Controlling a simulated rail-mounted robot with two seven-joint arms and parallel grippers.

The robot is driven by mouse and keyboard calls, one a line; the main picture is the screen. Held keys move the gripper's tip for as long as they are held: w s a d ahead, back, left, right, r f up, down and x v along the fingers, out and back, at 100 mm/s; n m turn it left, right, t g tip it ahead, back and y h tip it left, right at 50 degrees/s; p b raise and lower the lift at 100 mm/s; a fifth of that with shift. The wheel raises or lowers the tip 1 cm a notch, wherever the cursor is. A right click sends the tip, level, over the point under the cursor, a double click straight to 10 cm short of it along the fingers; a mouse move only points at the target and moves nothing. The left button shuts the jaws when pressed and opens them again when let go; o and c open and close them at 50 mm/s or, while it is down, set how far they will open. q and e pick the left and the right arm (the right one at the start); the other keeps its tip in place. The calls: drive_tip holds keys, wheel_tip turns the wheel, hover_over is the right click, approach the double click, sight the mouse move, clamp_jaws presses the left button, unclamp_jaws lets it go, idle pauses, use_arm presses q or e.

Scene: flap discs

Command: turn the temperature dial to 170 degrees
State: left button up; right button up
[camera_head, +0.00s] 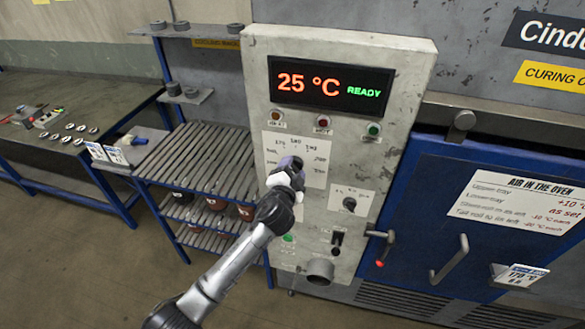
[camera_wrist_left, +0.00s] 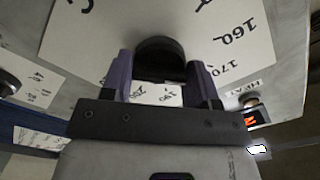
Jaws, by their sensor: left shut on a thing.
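The temperature dial is a dark round knob (camera_wrist_left: 160,50) on a white scale plate (camera_head: 318,160) of the control panel (camera_head: 350,125). My left gripper (camera_head: 290,163) is at this plate and covers the knob in the head view. In the left wrist view, the purple fingers of the left gripper (camera_wrist_left: 160,78) stand on either side of the knob, shut on it. The marks 160 and 170 (camera_wrist_left: 222,68) show upside down on the right of the knob. Its pointer cannot be made out. The display (camera_head: 330,86) reads 25 °C and READY. My right gripper is not in view.
A smaller black knob (camera_head: 349,204) sits right of the scale plate, with a switch (camera_head: 337,240) below it. Indicator lamps (camera_head: 323,121) line the panel under the display. The blue oven door (camera_head: 440,215) is at the right, a slatted rack (camera_head: 200,160) at the left.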

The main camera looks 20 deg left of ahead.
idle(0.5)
use_arm(q)
drive_tip(key=o, duration=0.9)
drive_tip(key=shift+s+d+b, duration=0.2)
drive_tip(key=shift+s+b, duration=0.15)
drive_tip(key=shift+s, duration=1.95)
drive_tip(key=shift+s+d+b, duration=0.25)
drive_tip(key=shift+s+b, duration=0.15)
drive_tip(key=shift+s, duration=1.85)
drive_tip(key=shift+s+d+b, duration=0.2)
drive_tip(key=shift+s+b, duration=0.15)
drive_tip(key=shift+s, duration=1.95)
